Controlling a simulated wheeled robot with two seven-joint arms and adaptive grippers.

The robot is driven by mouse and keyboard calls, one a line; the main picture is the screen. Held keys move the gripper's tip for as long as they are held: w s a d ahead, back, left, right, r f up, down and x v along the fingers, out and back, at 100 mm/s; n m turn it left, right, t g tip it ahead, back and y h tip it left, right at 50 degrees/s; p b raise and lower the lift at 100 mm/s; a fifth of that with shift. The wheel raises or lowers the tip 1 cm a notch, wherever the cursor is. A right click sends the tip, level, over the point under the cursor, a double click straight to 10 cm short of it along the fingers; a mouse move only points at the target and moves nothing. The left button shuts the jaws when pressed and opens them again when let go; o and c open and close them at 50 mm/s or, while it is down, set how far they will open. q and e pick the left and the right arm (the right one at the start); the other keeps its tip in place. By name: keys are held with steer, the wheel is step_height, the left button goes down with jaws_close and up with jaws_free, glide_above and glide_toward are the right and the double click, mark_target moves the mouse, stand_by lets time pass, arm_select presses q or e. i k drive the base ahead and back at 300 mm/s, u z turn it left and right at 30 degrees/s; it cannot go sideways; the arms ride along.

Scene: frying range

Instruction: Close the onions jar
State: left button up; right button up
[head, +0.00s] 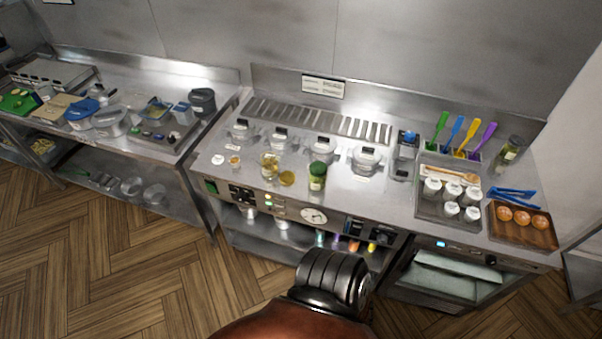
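A small glass jar (269,164) with pale yellowish contents stands on the steel counter, left of the middle; it looks like the onions jar, but I cannot read its label. It appears open at the top. A round gold lid (287,178) lies flat on the counter just right of it, apart from the jar. A second jar (317,176), with green contents and a green top, stands upright further right. Neither of my grippers shows in the head view. A dark ribbed part of my own arm rises at the bottom middle.
Several clear lidded containers (323,148) stand in a row behind the jars. Two small round items (234,161) lie to the left. A tray of white-topped shakers (451,197) and a wooden tray (523,229) stand at right. The counter's front edge carries controls and a dial (313,216).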

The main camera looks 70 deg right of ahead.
mark_target(270, 164)
steer(key=z, duration=1)
steer(key=i, duration=0.9)
steer(key=z, duration=0.95)
